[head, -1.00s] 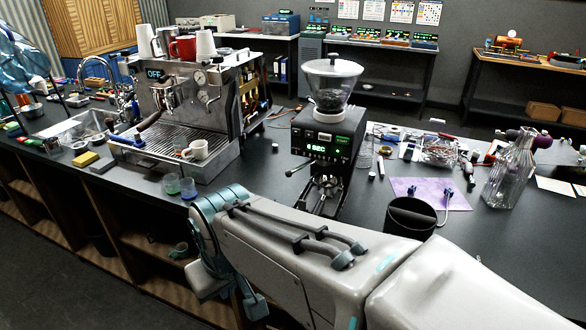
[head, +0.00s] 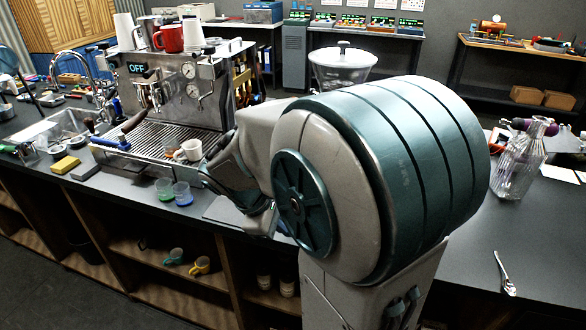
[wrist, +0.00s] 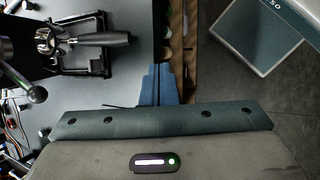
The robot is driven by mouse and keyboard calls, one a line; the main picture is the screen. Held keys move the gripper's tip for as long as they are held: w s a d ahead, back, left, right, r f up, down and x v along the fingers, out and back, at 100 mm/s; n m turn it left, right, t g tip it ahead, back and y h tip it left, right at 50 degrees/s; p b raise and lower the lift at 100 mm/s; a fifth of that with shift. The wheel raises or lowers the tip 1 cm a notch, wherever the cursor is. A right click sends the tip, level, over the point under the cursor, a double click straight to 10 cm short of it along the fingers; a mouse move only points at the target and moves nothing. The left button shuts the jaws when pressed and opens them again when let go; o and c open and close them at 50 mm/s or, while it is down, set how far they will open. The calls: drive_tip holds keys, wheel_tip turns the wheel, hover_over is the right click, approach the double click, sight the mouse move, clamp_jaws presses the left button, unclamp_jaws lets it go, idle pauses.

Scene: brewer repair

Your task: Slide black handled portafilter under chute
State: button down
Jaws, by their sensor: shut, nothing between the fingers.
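In the wrist view the portafilter with a black handle (wrist: 102,38) lies at the upper left, its metal head (wrist: 46,40) at a dark stand (wrist: 84,72). Its handle points right in the picture. I cannot tell whether the head is fully seated under the chute; the chute is not clearly visible. My gripper (wrist: 157,78) has its blue fingers together and empty, below and right of the handle's end, apart from it. In the head view my arm hides most of the grinder; only its clear hopper (head: 341,70) shows, and I cannot make out my fingertips there.
Small cups (head: 182,192) sit near the counter's edge.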

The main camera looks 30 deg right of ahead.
drive_tip(key=w+d+f+n+h, duration=0.1)
drive_tip(key=w+d+n+h, duration=0.3)
drive_tip(key=w+n, duration=0.15)
drive_tip(key=w+d+f+n+h, duration=0.2)
drive_tip(key=w+d+n+h, duration=0.15)
drive_tip(key=w, duration=0.35)
drive_tip(key=shift+h, duration=0.25)
drive_tip(key=d, duration=0.7)
drive_tip(key=s+d+p, duration=0.1)
drive_tip(key=d, duration=0.3)
drive_tip(key=shift+s+d+r, duration=0.1)
drive_tip(key=shift+d+r, duration=0.2)
drive_tip(key=shift+d, duration=0.05)
drive_tip(key=shift+a+f, duration=0.15)
drive_tip(key=shift+f, duration=0.65)
drive_tip(key=shift+a, duration=0.1)
drive_tip(key=shift+f, duration=0.2)
